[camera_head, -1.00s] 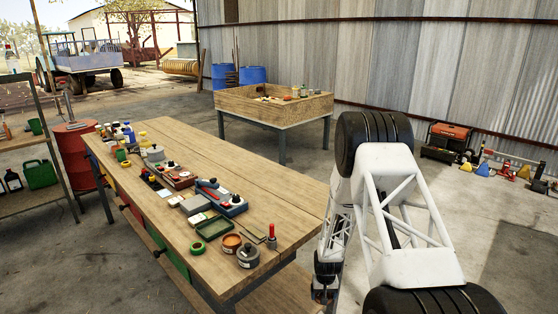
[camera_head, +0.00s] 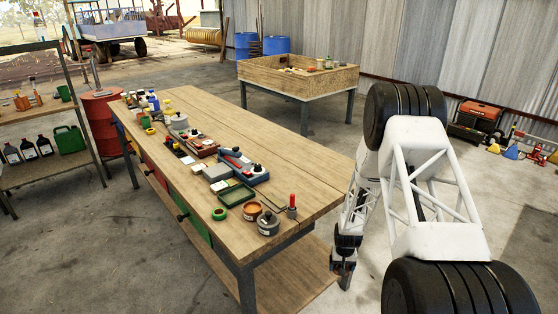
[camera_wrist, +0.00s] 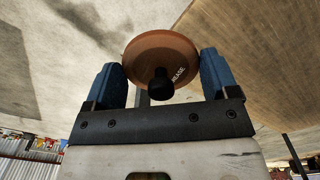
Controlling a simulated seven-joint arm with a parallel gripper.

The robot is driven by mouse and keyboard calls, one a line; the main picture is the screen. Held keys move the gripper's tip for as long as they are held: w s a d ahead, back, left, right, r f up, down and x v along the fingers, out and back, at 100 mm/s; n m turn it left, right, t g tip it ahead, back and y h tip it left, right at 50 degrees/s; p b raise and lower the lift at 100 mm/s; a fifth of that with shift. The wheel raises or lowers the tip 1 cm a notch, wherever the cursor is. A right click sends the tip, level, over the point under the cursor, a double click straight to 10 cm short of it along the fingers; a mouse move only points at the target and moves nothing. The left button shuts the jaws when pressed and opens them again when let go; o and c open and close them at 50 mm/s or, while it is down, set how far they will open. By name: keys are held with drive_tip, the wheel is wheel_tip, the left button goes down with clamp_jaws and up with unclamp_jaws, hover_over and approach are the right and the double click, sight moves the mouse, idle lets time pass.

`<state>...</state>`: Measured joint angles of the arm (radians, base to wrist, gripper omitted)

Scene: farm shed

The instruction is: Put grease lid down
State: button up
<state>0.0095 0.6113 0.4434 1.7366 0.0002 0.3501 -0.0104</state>
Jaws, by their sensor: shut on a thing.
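The grease lid (camera_wrist: 150,52) is a round brown-orange disc with a black knob and lettering on it. In the wrist view it sits between the two blue fingers of my gripper (camera_wrist: 161,82), which is shut on it. In the head view my gripper (camera_head: 344,275) hangs low, just right of the workbench's near end, and the lid cannot be made out there. An open orange-brown tin (camera_head: 252,209) stands on the workbench (camera_head: 290,160) near its front right corner.
A grey round tin (camera_head: 268,223), a red-handled tool (camera_head: 292,205), a green tray (camera_head: 235,194) and a green ring (camera_head: 219,214) crowd the bench's front edge. A wooden sorting table (camera_head: 300,80) stands behind.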

drive_tip(key=d, duration=0.6)
drive_tip(key=w+d+r, duration=0.1)
drive_tip(key=w+r, duration=0.4)
drive_tip(key=r, duration=0.6)
drive_tip(key=w+d+r+m, duration=0.1)
drive_tip(key=w+r, duration=0.4)
drive_tip(key=r, duration=0.5)
drive_tip(key=w+d+r, duration=0.1)
drive_tip(key=w+r, duration=0.4)
drive_tip(key=r, duration=0.6)
drive_tip(key=shift+n, duration=0.8)
drive_tip(key=a+r, duration=0.1)
drive_tip(key=a, duration=0.5)
drive_tip(key=w+a+r, duration=0.1)
drive_tip(key=a+r, duration=0.1)
drive_tip(key=a, duration=0.5)
drive_tip(key=a+r, duration=0.1)
drive_tip(key=a, duration=0.6)
drive_tip(key=shift+w+r, duration=0.15)
drive_tip(key=shift+r, duration=0.25)
drive_tip(key=s+a+r, duration=0.1)
drive_tip(key=a+r, duration=0.2)
drive_tip(key=a, duration=0.8)
drive_tip(key=s+a+r+n, duration=0.1)
drive_tip(key=s+a+r, duration=0.1)
drive_tip(key=a, duration=0.8)
drive_tip(key=shift+s+a+r+n, duration=0.25)
drive_tip(key=shift+a+r+n, duration=0.05)
drive_tip(key=shift+a+r, duration=0.1)
drive_tip(key=shift+d+f, duration=0.1)
